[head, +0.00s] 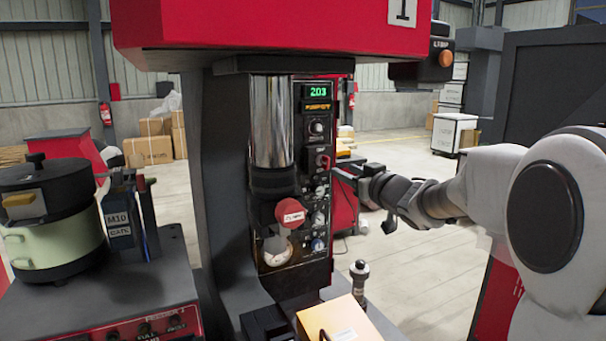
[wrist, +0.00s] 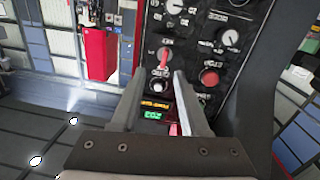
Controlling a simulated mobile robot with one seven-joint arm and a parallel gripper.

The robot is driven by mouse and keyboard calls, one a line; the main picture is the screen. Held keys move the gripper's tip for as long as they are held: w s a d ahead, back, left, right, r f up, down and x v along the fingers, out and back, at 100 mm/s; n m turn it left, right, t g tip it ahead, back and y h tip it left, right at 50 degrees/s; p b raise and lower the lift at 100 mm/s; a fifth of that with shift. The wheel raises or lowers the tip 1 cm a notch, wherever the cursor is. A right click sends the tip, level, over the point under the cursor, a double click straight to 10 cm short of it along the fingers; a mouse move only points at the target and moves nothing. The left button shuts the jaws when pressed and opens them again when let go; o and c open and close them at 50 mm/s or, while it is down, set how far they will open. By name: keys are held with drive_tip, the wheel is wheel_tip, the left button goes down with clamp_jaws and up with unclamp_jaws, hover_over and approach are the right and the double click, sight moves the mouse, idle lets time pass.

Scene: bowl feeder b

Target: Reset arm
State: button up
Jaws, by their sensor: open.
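My white arm reaches in from the right in the head view. My gripper (head: 343,176) is at its left end, in front of the right side of the press's control panel (head: 301,140). In the wrist view my gripper (wrist: 157,84) is open, with nothing seen between the two fingers. The panel, upside down there, shows behind the fingers with a red-handled switch (wrist: 163,55) and a green display (wrist: 153,115). From these views I cannot tell whether the fingertips touch the panel.
The red-topped press (head: 270,25) stands in the middle, with a chrome column (head: 271,120) and red knob (head: 290,213). A green bowl feeder (head: 55,248) is at left. A lever (head: 359,280) and orange box (head: 338,322) are at the front. Open floor lies behind.

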drive_tip(key=s+d+f+m+g+h+p, duration=0.15)
drive_tip(key=s+h, duration=0.25)
drive_tip(key=s, duration=0.5)
drive_tip(key=s+d+f+m+g+h, duration=0.1)
drive_tip(key=s+d+m+g+h, duration=0.2)
drive_tip(key=s, duration=0.6)
drive_tip(key=s+a+f+g, duration=0.2)
drive_tip(key=s+f, duration=0.1)
drive_tip(key=s, duration=0.4)
drive_tip(key=s+a+f+g, duration=0.2)
drive_tip(key=s+f, duration=0.2)
drive_tip(key=s, duration=0.3)
drive_tip(key=s+a+f+g+y, duration=0.1)
drive_tip(key=s+f+g, duration=0.1)
drive_tip(key=s, duration=0.6)
drive_tip(key=shift+a+f, duration=0.4)
drive_tip(key=shift+f, duration=0.4)
